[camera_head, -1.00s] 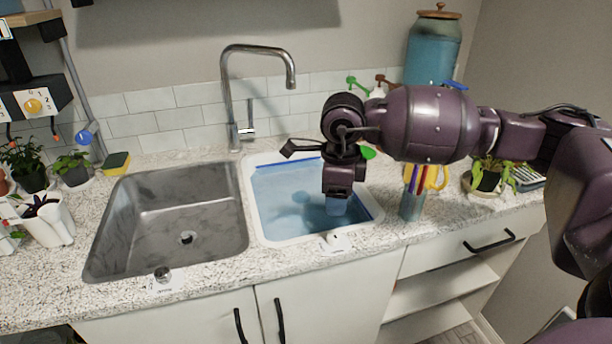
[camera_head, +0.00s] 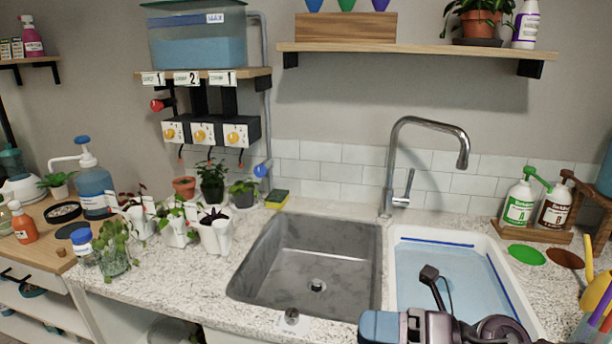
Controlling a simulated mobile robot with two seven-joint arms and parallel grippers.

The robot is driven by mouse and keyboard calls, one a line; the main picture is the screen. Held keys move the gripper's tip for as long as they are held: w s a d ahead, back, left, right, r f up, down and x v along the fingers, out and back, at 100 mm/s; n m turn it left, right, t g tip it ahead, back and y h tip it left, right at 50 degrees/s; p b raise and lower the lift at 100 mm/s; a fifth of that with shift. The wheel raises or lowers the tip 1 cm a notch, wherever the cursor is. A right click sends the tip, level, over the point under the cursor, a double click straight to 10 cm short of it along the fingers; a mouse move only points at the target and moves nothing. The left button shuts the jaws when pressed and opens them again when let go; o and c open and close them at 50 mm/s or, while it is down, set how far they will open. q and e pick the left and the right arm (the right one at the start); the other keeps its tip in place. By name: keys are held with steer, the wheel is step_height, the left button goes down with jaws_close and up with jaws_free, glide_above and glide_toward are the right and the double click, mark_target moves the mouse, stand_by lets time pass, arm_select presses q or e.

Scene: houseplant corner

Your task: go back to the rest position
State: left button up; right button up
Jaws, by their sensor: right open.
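My right gripper (camera_head: 382,327) is at the bottom edge, pointing left, with its blue-grey fingertips in front of the counter's front edge by the two sinks. It is open, and I see nothing held in it. Most of my right arm is below the picture. My left gripper is not in view.
The steel sink (camera_head: 300,262) is empty. The white basin (camera_head: 393,262) with blue water is right of it, partly hidden by my gripper. A tap (camera_head: 388,170) rises behind them. Potted plants (camera_head: 215,232) stand left. Two pump bottles (camera_head: 519,200) stand right.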

steer(key=d+f+m+t+h, duration=0.4)
steer(key=d+m+t+h, duration=0.35)
steer(key=m, duration=0.75)
steer(key=d+f+m+t+h, duration=0.3)
steer(key=d+m+t+h, duration=0.5)
steer(key=m, duration=0.6)
steer(key=s+d+f+m+g+h, duration=0.1)
steer(key=s+f+m+g, duration=0.4)
steer(key=s+f+g, duration=0.45)
steer(key=s+d+f+m+g+h, duration=0.2)
steer(key=s+f+m+g, duration=0.4)
steer(key=s, duration=0.7)
steer(key=w+f+n+t+y, duration=0.1)
steer(key=w+f+n+t, duration=0.1)
steer(key=w+f+t, duration=0.5)
steer(key=shift+w+a+f, duration=0.3)
steer(key=shift+w+f, duration=0.55)
steer(key=shift+f, duration=0.05)
